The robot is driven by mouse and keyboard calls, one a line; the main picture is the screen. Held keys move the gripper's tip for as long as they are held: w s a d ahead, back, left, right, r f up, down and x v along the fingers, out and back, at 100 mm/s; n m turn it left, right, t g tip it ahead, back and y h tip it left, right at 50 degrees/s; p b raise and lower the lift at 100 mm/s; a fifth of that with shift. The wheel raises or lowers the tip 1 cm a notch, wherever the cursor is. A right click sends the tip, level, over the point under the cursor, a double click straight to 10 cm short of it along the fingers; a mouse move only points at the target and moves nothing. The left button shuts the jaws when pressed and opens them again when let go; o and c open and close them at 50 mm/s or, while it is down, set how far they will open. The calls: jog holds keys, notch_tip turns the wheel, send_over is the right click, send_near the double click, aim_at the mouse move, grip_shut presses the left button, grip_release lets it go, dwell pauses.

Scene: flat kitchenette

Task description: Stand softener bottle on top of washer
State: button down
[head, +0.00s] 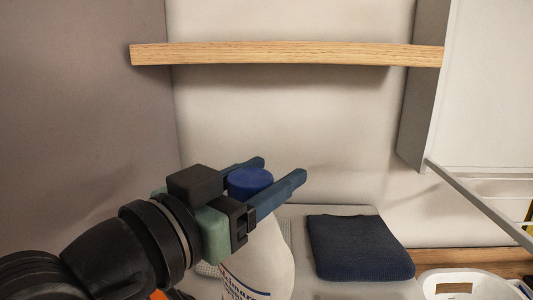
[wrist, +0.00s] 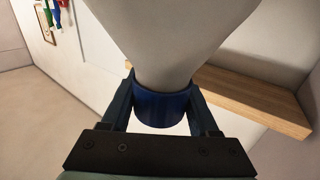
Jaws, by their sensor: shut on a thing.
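The softener bottle (head: 262,258) is white with blue lettering and a blue cap (head: 250,180). My gripper (head: 282,168) is shut on the cap, one finger on each side. The wrist view shows the cap (wrist: 162,108) between the fingers and the white bottle body (wrist: 160,45) beyond it. The bottle looks upright in the head view; its base is out of the frame. A pale flat top (head: 345,290), probably the washer, lies behind and to the right of the bottle. I cannot tell whether the bottle touches it.
A folded dark blue cloth (head: 360,247) lies on the pale top. A white basket (head: 460,282) stands at the lower right, below a white rack (head: 480,200). A wooden shelf (head: 290,54) spans the wall above my gripper. A wall rises at the left.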

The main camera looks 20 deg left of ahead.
aim_at(253, 271)
jog(key=shift+f, duration=3)
jog(key=shift+c, duration=0.7)
grip_release()
jog(key=shift+f, duration=0.1)
jog(key=shift+r+p, duration=0.2)
jog(key=shift+p, duration=0.1)
jog(key=b+v, duration=0.3)
jog(key=v, duration=0.9)
jog(key=shift+b, duration=0.4)
